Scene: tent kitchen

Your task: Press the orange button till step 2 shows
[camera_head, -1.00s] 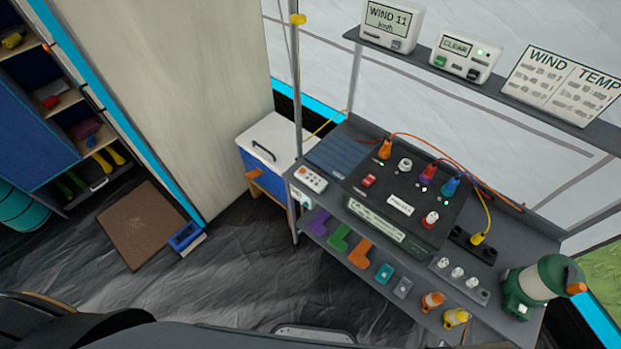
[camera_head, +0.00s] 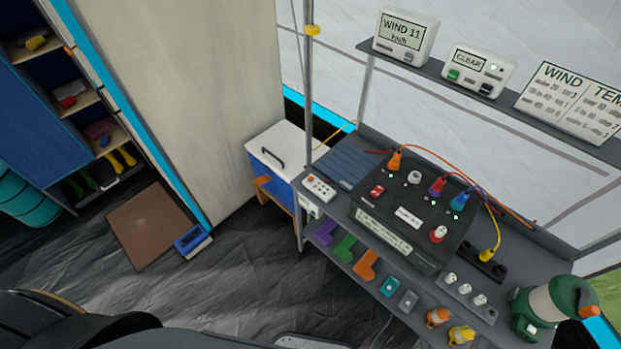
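A black control console (camera_head: 462,222) sits on the grey desk, with plugged orange, purple and blue cables on top. A lit display strip (camera_head: 382,235) runs along its front edge; its text is too small to read. A small white keypad (camera_head: 319,188) with several tiny buttons, some reddish or orange, lies left of the console. I cannot tell for sure which one is the orange button. A red switch (camera_head: 377,191) and a red-and-white knob (camera_head: 438,234) are on the console. Neither of my grippers is in view.
A shelf above holds a wind display (camera_head: 402,33) reading "WIND 11 km/h", a "CLEAR" box (camera_head: 478,71) and a chart (camera_head: 572,100). A green lantern (camera_head: 545,307) stands at the desk's right. A white-topped cabinet (camera_head: 287,145) stands left; dark floor lies open in front.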

